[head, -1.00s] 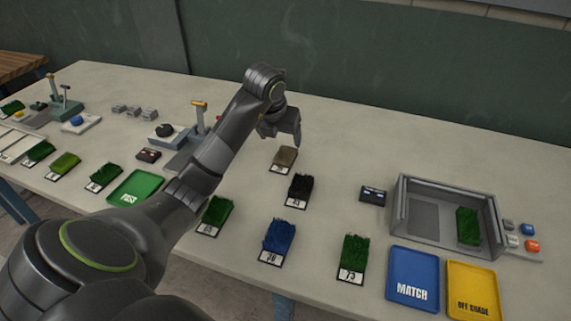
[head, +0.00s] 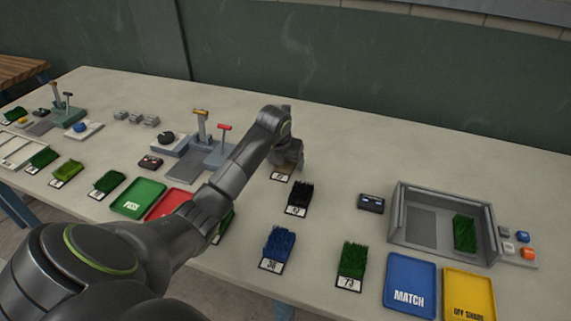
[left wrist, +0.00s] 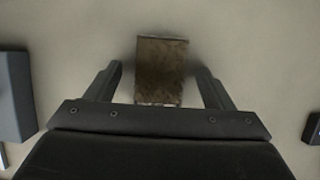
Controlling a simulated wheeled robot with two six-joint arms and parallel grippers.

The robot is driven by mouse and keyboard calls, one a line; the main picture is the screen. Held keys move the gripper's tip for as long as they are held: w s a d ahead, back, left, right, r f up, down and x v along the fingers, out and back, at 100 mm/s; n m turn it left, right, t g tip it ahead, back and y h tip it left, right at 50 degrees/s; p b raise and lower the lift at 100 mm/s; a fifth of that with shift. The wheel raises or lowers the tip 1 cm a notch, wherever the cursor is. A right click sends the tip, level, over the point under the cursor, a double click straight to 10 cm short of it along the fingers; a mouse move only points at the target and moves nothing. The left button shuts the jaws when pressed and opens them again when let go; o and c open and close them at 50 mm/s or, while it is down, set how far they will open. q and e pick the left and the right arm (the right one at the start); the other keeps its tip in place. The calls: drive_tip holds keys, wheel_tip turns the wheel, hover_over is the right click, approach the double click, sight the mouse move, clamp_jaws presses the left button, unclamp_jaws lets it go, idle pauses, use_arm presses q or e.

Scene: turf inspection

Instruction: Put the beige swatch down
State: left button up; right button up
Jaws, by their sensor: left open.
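The beige swatch (head: 283,172) lies on the table behind the black swatch, mostly covered by my left gripper in the head view. In the left wrist view the beige swatch (left wrist: 162,70) shows as a brownish, worn rectangle with a pale strip at its near edge. My left gripper (head: 287,158) is open and low at the swatch. In the left wrist view its two fingers (left wrist: 159,75) stand on either side of the swatch, with a gap on each side. My right gripper is not in view.
A black swatch (head: 298,199), a blue one (head: 278,248) and green number 73 (head: 351,266) stand nearby. A grey open box (head: 415,250) with a green swatch inside, the blue MATCH tray (head: 410,272) and yellow tray (head: 469,285) are at right. The table behind the box is clear.

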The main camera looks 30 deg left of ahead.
use_arm(q)
drive_tip(key=c, duration=1.1)
